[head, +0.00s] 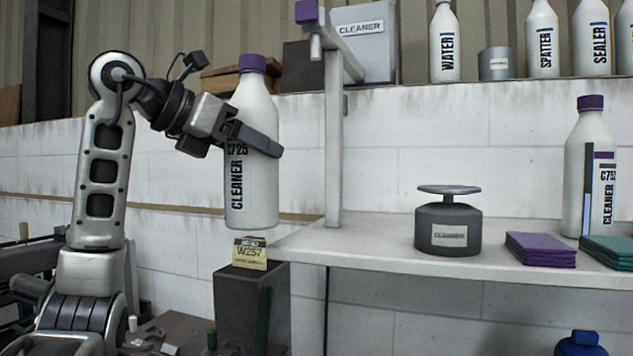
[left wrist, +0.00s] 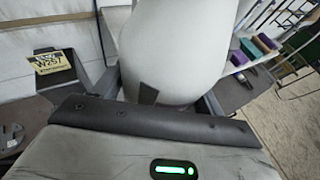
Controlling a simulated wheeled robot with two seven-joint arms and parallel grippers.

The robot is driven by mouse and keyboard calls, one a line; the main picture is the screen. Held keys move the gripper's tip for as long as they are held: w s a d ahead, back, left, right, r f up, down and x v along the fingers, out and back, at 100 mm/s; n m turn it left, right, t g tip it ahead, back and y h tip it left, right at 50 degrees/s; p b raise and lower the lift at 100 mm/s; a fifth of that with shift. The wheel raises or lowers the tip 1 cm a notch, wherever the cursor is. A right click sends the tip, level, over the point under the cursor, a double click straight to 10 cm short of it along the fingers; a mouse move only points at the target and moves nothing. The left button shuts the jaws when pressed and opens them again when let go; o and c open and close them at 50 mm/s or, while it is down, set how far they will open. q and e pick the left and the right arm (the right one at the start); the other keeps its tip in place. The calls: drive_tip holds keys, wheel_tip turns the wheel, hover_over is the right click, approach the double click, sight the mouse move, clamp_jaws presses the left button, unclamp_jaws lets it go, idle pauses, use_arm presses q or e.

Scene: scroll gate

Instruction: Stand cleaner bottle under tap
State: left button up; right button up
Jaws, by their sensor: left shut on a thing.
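A white cleaner bottle (head: 251,185) with a purple cap is upright in the air, left of the shelf. It fills the middle of the left wrist view (left wrist: 175,45). My left gripper (head: 255,138) is shut around its upper body. A tap (head: 316,45) with a purple top is at the upper middle, right of the bottle's cap, in front of a grey tank (head: 365,40) labelled CLEANER. The held bottle is beside the tap in the picture, not below its spout. My right gripper is not in view.
A dark post (head: 250,305) with a yellow W257 tag (head: 249,253) stands below the bottle. The white shelf (head: 370,248) holds a dark CLEANER pot (head: 447,230), purple cloths (head: 541,249), teal cloths (head: 612,250) and another cleaner bottle (head: 592,160). The shelf's left end is bare.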

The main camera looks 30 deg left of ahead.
use_arm(q)
drive_tip(key=r+p+x, duration=0.1)
drive_tip(key=x, duration=1.1)
drive_tip(key=shift+w+d+p, duration=0.15)
drive_tip(key=shift+w+p, duration=0.25)
drive_tip(key=shift+w, duration=0.2)
drive_tip(key=shift+f, duration=0.1)
drive_tip(key=o, duration=1.1)
drive_tip(key=b+v, duration=0.1)
drive_tip(key=v, duration=1.1)
